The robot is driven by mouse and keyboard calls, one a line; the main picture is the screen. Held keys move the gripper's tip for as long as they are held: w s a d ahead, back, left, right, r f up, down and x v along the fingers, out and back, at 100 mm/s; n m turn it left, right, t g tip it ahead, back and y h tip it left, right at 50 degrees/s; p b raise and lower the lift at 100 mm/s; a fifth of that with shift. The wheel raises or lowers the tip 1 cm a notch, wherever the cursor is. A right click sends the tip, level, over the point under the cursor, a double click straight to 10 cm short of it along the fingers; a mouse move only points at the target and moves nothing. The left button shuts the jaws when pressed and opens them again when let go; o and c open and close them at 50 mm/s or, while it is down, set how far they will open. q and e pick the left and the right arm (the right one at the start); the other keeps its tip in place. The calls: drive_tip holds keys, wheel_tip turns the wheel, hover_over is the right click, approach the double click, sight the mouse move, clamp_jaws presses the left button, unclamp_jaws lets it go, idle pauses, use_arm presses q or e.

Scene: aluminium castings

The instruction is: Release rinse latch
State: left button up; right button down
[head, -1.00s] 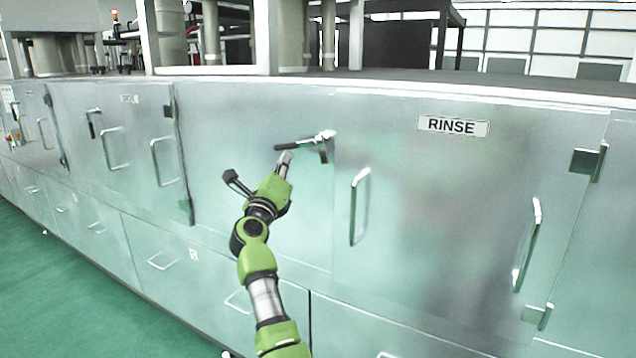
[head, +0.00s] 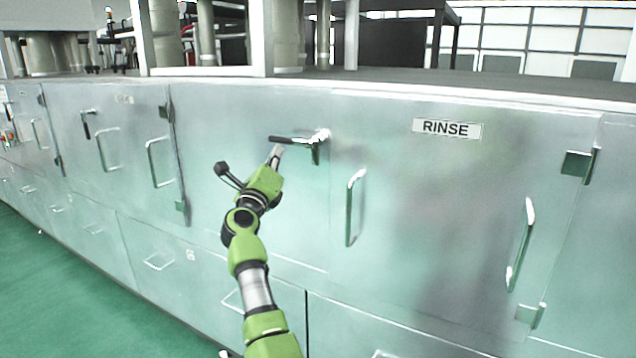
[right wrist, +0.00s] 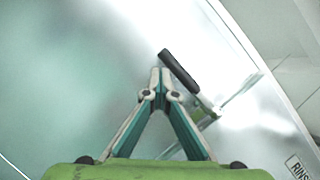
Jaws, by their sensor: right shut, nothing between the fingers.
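The rinse latch (head: 296,140) is a lever with a black grip and a bright metal pivot on the steel front, left of the door marked RINSE (head: 447,129). Its grip points left and lies nearly level. My right gripper (head: 277,150) is shut and empty, with its tips just below the black grip. In the right wrist view the shut fingertips (right wrist: 161,72) are close beside the black grip of the latch (right wrist: 179,71). I cannot tell whether they touch it. My left gripper is not in view.
The RINSE door has two upright bar handles, one at its left (head: 355,207) and one at its right (head: 521,245). Another latch (head: 87,123) hangs on a door further left. Drawers run below, and green floor (head: 60,290) lies open at lower left.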

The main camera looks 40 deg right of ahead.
drive_tip(key=shift+r, duration=0.15)
drive_tip(key=v, duration=0.7)
drive_tip(key=shift+a, duration=0.25)
drive_tip(key=shift+s, duration=0.15)
